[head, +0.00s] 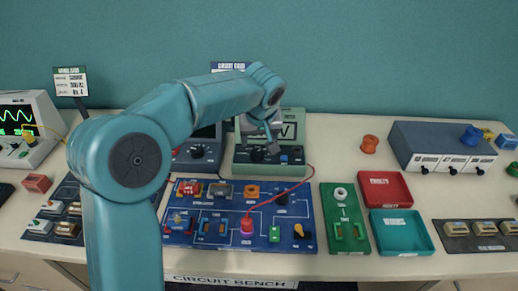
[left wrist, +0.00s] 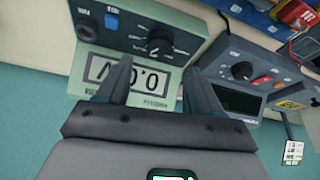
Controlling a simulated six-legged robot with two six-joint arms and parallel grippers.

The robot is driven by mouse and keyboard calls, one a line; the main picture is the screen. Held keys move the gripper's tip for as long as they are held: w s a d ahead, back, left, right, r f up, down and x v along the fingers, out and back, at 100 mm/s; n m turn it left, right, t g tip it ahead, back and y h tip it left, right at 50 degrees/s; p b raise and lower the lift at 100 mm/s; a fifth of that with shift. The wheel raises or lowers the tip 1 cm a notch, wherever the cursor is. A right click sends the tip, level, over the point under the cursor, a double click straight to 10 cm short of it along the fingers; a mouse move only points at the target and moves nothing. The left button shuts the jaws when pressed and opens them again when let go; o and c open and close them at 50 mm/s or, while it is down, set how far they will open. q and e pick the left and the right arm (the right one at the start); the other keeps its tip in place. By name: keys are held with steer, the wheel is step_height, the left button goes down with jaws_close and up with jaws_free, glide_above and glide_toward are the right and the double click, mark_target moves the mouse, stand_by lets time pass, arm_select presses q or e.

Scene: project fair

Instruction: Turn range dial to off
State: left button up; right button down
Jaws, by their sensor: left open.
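The grey-green meter (head: 240,166) stands at the back of the bench, its display partly hidden by my left gripper in the head view. Its black range dial (head: 257,154) is on the front panel. In the left wrist view the meter (left wrist: 185,27) appears upside down, and its display (left wrist: 128,80) seems to read 0.0 V. The dial (left wrist: 158,45) has a pale pointer mark; its small labels are too blurred to read. My left gripper (left wrist: 158,63) is open and empty, its fingertips either side of the dial's line and seemingly apart from it. My right gripper is not in view.
A dark instrument (head: 197,152) with its own knob stands left of the meter. A blue circuit board (head: 262,222) with several parts and a red lead lies in front. Red (head: 385,185) and teal (head: 402,232) trays lie to the right.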

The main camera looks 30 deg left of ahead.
mark_target(257, 152)
arm_select(q)
steer(key=x, duration=0.7)
steer(key=shift+w, duration=0.15)
steer(key=shift+a+f, duration=0.1)
steer(key=shift+f, duration=0.25)
steer(key=shift+w+f, duration=0.15)
steer(key=shift+f, duration=0.05)
steer(key=c, duration=1)
